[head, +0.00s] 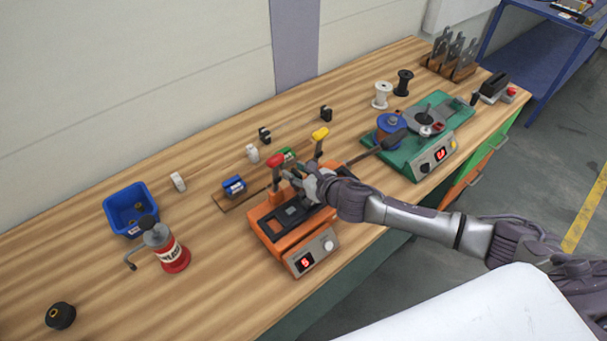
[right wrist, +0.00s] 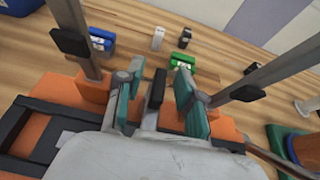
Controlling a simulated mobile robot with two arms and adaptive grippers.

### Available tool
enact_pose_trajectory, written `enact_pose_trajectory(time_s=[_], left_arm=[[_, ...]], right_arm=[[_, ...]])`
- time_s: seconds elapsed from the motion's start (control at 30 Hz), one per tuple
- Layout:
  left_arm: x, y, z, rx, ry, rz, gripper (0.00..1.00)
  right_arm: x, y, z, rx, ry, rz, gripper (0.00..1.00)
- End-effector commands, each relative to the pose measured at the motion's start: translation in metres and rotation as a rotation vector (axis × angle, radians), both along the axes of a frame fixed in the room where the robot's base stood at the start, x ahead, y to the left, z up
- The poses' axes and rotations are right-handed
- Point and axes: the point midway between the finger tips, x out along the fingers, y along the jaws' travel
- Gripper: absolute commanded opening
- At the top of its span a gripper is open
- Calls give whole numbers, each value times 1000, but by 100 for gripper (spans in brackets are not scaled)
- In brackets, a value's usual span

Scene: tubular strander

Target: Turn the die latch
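The orange machine (head: 268,226) stands on the wooden bench, with a red-knobbed lever (head: 275,162) and a yellow-knobbed lever (head: 319,136). My right gripper (head: 297,180) is over this machine, between the two levers. In the right wrist view my right gripper (right wrist: 160,76) is open, with its teal-padded fingers on either side of a small upright black piece (right wrist: 155,90). A gap shows between this piece and the right finger. The piece looks like the die latch, but I cannot be sure; the gripper hides it in the head view. My left gripper is not in view.
A blue block (head: 234,186) and a green block (head: 287,154) lie behind the machine. A blue bin (head: 128,203) and a red grinder-like can (head: 173,258) stand to the left. A green-based machine (head: 408,160) stands to the right. The bench's front left is mostly clear.

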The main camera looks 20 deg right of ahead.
Motion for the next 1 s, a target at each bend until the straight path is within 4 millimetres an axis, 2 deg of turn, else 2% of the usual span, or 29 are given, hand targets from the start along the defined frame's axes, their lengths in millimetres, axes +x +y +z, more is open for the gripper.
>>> enact_pose_trajectory(time_s=[0.17,0.43,0.6,0.77,1.0], left_arm=[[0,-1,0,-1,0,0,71],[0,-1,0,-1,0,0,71],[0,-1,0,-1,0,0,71],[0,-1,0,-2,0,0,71],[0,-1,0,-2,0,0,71]], right_arm=[[-22,-9,9,-2,1,1,38],[-72,-28,30,-3,3,1,38],[-93,-36,40,-2,2,0,38],[-101,-39,44,-1,1,0,38],[-101,-39,45,-1,0,-1,38]])
